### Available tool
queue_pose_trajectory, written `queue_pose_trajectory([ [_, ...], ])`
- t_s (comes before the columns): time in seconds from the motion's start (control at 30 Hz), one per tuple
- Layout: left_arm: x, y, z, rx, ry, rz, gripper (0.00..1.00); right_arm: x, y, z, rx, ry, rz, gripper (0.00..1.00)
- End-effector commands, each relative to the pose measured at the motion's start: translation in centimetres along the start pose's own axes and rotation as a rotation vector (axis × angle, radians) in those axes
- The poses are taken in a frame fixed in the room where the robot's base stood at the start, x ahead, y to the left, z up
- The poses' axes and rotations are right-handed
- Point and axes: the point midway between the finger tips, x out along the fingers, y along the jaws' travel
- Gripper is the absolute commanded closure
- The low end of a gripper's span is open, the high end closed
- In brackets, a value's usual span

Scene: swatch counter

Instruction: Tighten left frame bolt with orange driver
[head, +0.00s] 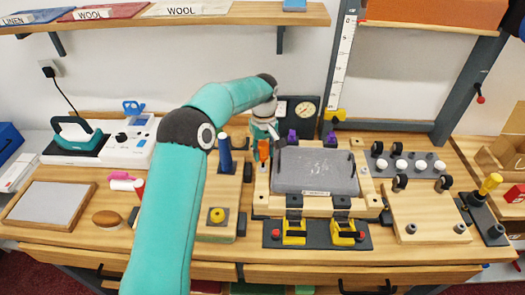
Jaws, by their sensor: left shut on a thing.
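My left arm reaches in from the bottom, and my left gripper (263,139) points down at the left side of the wooden frame. It is shut on the orange driver (264,149), which is held roughly upright. The driver's lower end is over the left part of the wooden frame (290,205), beside the grey plate (316,171). The left frame bolt cannot be made out; the gripper and driver cover that spot. I cannot tell whether the driver's tip touches it. My right gripper is not in view.
A blue handle (225,155) stands upright left of the frame, on a wooden block with a yellow knob (217,215). Purple pieces (292,137) and a dial gauge (306,109) stand behind. Yellow clamps (294,231) sit in front. A yellow-handled tool (490,183) stands far right.

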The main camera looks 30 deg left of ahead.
Motion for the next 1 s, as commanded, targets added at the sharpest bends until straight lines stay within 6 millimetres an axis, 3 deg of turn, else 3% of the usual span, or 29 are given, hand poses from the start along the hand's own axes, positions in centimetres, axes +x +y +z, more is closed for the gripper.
queue_pose_trajectory([
  [0.13,0.15,-0.15,0.01,-0.001,-0.002,-0.005,1.00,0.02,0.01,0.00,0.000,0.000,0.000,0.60],
  [0.17,0.15,-0.16,0.01,-0.002,-0.002,-0.005,0.61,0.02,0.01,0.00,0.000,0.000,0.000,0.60],
  [0.23,0.15,-0.15,0.01,-0.002,-0.002,-0.005,0.50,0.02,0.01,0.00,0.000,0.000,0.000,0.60],
  [0.63,0.10,-0.01,0.02,-0.067,-0.002,-0.002,0.50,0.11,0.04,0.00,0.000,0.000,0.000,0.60],
  [1.0,0.14,0.29,0.00,-0.635,-0.002,-0.001,0.50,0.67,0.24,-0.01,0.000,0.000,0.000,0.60],
])
